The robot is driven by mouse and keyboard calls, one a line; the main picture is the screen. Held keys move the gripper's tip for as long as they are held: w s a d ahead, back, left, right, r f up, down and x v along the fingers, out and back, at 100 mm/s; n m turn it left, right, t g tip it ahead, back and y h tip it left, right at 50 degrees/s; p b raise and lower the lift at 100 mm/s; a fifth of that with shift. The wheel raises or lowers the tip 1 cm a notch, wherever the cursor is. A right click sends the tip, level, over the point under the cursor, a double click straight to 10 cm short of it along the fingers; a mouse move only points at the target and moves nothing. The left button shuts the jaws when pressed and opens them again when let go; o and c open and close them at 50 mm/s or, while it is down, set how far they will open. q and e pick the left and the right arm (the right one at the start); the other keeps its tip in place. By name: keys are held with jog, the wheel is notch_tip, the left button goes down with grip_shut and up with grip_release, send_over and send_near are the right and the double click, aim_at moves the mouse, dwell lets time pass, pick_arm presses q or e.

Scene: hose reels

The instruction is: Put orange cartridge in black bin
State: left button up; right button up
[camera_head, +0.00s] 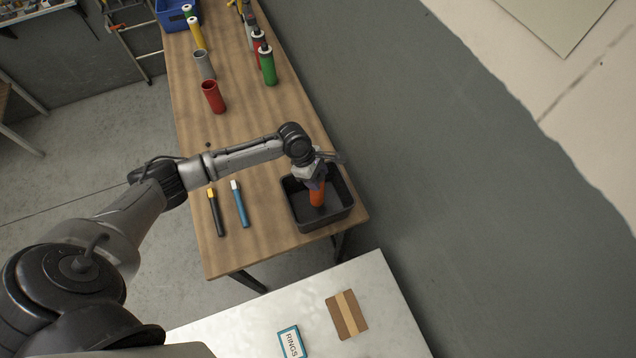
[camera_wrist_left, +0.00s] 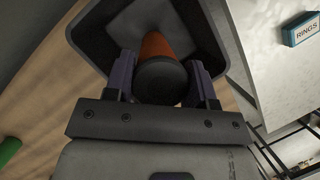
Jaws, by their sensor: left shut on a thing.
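The orange cartridge (camera_head: 317,194) is in my left gripper (camera_head: 312,184), over the inside of the black bin (camera_head: 338,219) at the near end of the wooden table. In the left wrist view the cartridge (camera_wrist_left: 157,48) has a dark end cap facing the camera, and the purple-grey fingers of my left gripper (camera_wrist_left: 161,80) close on it from both sides. Behind it the black bin (camera_wrist_left: 85,35) shows its walls and floor. I cannot tell whether the cartridge touches the bin floor. My right gripper is not in view.
Two markers, black-and-yellow (camera_head: 215,212) and blue (camera_head: 239,204), lie left of the bin. A red cup (camera_head: 213,97), a grey cup (camera_head: 203,65) and green cartridge (camera_head: 267,66) stand farther back. A white table (camera_head: 380,290) with a RINGS box (camera_head: 290,342) is in front.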

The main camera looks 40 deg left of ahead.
aim_at(317, 200)
pick_arm(q)
jog(key=shift+f, duration=2)
jog(key=o, duration=1.2)
